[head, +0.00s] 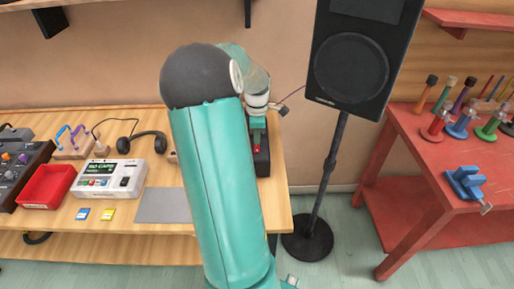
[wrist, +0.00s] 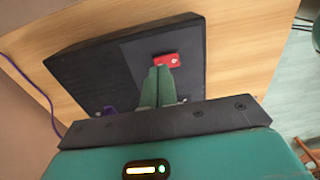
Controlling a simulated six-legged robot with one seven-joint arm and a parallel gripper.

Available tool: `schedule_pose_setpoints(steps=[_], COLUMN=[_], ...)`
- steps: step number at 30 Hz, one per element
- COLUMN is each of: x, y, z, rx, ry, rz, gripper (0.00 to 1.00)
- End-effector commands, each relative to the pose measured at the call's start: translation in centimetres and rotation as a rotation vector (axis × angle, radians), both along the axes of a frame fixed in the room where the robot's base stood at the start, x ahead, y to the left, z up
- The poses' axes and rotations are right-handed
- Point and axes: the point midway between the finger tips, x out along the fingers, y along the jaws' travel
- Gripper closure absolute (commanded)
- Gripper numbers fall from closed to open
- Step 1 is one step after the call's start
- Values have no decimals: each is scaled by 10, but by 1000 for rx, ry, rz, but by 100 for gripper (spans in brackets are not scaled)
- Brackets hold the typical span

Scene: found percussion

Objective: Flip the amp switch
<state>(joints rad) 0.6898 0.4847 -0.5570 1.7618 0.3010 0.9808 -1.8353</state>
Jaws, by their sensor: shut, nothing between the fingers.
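The amp is a dark box on the wooden table, seen in the wrist view (wrist: 90,70) and partly hidden behind my arm in the head view (head: 263,162). Its red switch (wrist: 167,60) has a small white mark and sits on a grey panel. The switch also shows as a small red spot in the head view (head: 257,148). My gripper (wrist: 159,72) is shut and empty, with its green fingertips at the near edge of the switch. I cannot tell if they touch it. In the head view my gripper (head: 257,130) is over the amp.
A black speaker (head: 347,65) on a stand is right of the table (head: 278,200). A purple cable (wrist: 45,97) runs beside the amp. A white sampler (head: 108,180), red tray (head: 47,187), headphones (head: 150,136) and grey mat (head: 160,206) lie left of my arm. A red workbench (head: 405,165) stands right.

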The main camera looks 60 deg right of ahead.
Motion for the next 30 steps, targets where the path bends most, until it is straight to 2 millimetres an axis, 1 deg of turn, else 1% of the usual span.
schedule_pose_setpoints(steps=[11, 30], x=[0, 0], y=[0, 0], z=[0, -9], rx=[0, 1], ry=[0, 0], rz=[0, 0], gripper=[100, 100])
